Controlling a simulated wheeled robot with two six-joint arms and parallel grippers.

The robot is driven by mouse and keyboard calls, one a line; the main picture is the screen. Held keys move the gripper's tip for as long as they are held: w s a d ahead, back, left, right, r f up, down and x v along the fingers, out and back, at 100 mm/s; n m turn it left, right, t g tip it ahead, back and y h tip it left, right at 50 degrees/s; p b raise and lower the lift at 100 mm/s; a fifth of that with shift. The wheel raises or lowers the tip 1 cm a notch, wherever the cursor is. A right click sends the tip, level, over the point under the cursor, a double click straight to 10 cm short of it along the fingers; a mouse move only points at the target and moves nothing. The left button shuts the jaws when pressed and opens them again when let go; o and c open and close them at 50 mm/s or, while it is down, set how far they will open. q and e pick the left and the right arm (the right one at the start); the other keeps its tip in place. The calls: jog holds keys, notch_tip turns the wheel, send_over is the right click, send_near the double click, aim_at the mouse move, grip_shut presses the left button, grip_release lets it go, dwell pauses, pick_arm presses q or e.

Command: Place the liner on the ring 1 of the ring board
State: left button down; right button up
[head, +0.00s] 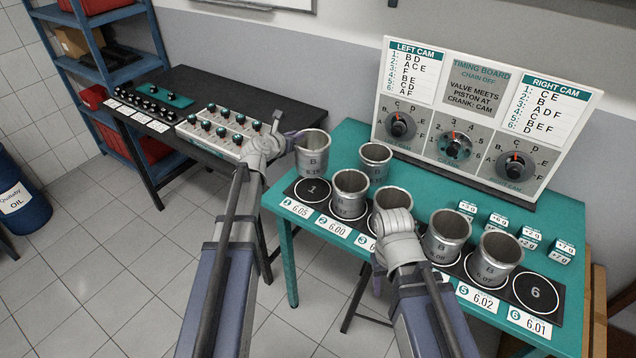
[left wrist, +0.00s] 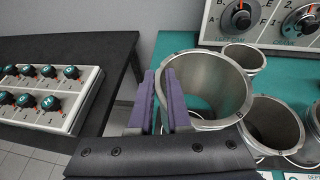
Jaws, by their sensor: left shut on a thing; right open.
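My left gripper (head: 290,142) is shut on the wall of a grey metal liner (head: 313,158), holding it upright above and just behind ring 1 (head: 312,191). Ring 1 is bare, a white circle at the left end of the dark ring board (head: 511,298). In the left wrist view, the purple fingers (left wrist: 165,105) pinch the left side of the liner's rim (left wrist: 218,122). My right gripper (head: 396,222) is open, in front of the liner on ring 3 (head: 391,195), and partly hides it.
Liners stand on rings 2 (head: 350,192), 4 (head: 446,235) and 5 (head: 494,256). Another liner (head: 375,160) stands behind the board on the teal table. Ring 6 (head: 537,292) is bare. Small weight-marked blocks (head: 530,237) sit at right, below the timing board (head: 478,112).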

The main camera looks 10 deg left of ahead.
pick_arm(q)
jog(key=shift+r, duration=0.15)
notch_tip(320, 180, down, 10)
jog(key=b, duration=1)
jog(key=c, duration=0.9)
grip_release()
jog(key=shift+o, duration=0.2)
jog(key=p+v, duration=0.4)
jog(key=v, duration=0.8)
jog(key=shift+p, duration=0.3)
